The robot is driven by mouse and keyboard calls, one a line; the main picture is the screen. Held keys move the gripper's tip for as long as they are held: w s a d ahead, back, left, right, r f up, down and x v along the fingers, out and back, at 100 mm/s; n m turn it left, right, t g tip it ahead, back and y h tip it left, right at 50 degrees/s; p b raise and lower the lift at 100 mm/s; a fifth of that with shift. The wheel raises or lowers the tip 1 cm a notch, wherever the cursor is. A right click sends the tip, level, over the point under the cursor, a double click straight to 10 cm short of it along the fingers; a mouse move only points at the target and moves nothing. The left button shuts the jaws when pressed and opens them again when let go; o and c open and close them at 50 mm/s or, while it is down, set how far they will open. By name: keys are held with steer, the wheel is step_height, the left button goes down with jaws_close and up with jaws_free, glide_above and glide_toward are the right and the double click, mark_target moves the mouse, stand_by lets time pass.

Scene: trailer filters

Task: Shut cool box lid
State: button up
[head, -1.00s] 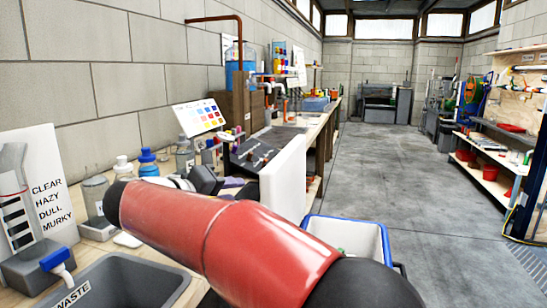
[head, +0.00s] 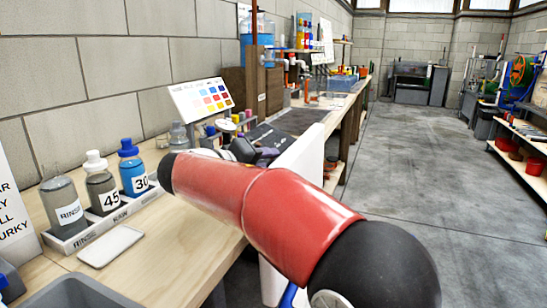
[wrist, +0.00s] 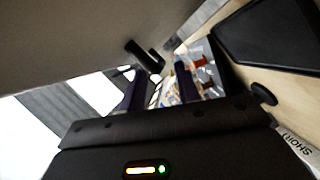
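The cool box lid (head: 304,155) is a white panel standing upright, partly hidden behind my red arm in the head view. Of the cool box, only a bit of blue edge (head: 289,296) shows below my arm; the rest is hidden. My gripper (head: 266,155) is dark and sits just left of the lid's upper part, beside the bench. In the wrist view, the two dark fingers (wrist: 160,88) stand apart with nothing held between them. A large pale surface, probably the lid, fills the upper left there. I cannot tell whether the gripper touches it.
The wooden bench (head: 165,265) runs along the left wall. It holds labelled bottles (head: 107,187) in a rack, a small white tray (head: 111,246) and a colour chart (head: 201,98). Grey floor (head: 420,160) is open to the right. Shelves (head: 525,145) stand at the far right.

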steer(key=shift+x, duration=1.5)
jaws_close()
